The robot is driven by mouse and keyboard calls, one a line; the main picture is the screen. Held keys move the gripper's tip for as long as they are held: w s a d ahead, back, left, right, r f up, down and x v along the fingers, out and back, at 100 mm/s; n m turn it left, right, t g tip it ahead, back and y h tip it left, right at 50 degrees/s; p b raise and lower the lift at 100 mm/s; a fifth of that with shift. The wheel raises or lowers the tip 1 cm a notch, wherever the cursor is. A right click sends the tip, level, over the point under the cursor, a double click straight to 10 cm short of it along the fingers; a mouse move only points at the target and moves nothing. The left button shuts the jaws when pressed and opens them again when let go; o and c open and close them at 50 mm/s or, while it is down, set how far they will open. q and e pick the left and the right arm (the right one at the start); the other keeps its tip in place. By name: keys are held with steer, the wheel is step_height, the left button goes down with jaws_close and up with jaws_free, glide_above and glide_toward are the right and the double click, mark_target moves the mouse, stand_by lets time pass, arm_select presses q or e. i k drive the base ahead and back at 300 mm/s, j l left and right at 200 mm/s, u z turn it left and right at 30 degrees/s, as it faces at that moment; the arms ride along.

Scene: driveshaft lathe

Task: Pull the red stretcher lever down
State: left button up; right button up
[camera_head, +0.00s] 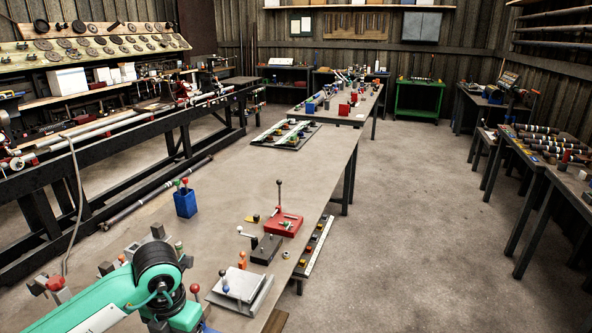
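A red stretcher block (284,223) sits on the near table. A thin lever (280,197) with a dark knob stands upright at its back left edge, and a small green-topped part lies on the block. My turquoise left arm comes in at the lower left and bends down at a black joint. Its gripper is not visible. The visible part of this arm is well to the left of and nearer than the red block, apart from it. My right arm and gripper are not in view.
A grey block with a white-knobbed crank (265,249) and a metal plate fixture (240,289) stand between my arm and the red block. A blue holder (185,203) stands to the left. The tabletop behind the red block is mostly bare up to a dark tray (257,142).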

mark_target(194, 289)
steer(key=k+l, duration=0.35)
steer(key=k, duration=0.15)
steer(key=k+l, duration=0.4)
steer(key=k, duration=0.15)
